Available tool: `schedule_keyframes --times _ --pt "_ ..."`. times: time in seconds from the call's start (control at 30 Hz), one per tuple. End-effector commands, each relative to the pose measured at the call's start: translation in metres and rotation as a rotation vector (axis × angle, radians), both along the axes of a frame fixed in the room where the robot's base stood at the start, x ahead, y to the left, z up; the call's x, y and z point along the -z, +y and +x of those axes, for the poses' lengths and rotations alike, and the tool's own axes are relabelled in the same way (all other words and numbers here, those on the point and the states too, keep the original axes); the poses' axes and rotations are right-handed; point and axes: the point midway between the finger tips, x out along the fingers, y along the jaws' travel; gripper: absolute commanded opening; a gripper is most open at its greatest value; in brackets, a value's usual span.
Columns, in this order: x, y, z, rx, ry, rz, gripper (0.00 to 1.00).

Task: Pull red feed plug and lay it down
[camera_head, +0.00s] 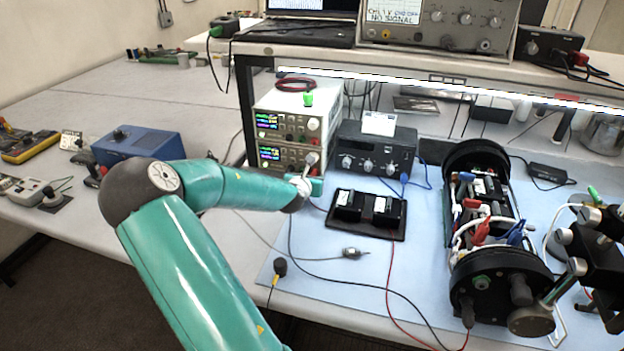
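A dark red plug (468,315) sits at the lower front end cap of the black cylinder (498,262), which lies on the blue mat at the right. A thin red lead (402,326) runs from the plug up to the left towards the black tray. My gripper (308,183) is in front of the stacked power supplies, left of the tray and well away from the plug. Its fingers are small and partly hidden by my wrist, so I cannot tell whether they are open or shut. Red clips (482,230) also show inside the cylinder's open middle.
A black plug (280,267) and a metal connector (352,253) lie on the mat (320,272). A black stand (597,240) crowds the cylinder's right side. The mat's front middle has free room between cables.

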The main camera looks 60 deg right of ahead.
Motion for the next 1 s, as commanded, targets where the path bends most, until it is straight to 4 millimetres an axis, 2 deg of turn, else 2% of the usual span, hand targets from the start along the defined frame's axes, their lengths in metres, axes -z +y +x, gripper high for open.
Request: schedule_keyframes --times 0.37,0.5,0.6,1.0 --pt "0.0 -0.0003 -0.0012 0.001 0.001 0.0 0.44" --pt "0.0 -0.0002 -0.001 0.0 0.001 0.0 0.16" --pt "0.0 -0.0002 -0.0011 0.001 0.001 0.0 0.0" --pt "0.0001 0.0069 -0.0008 -0.001 0.001 0.0 0.0"
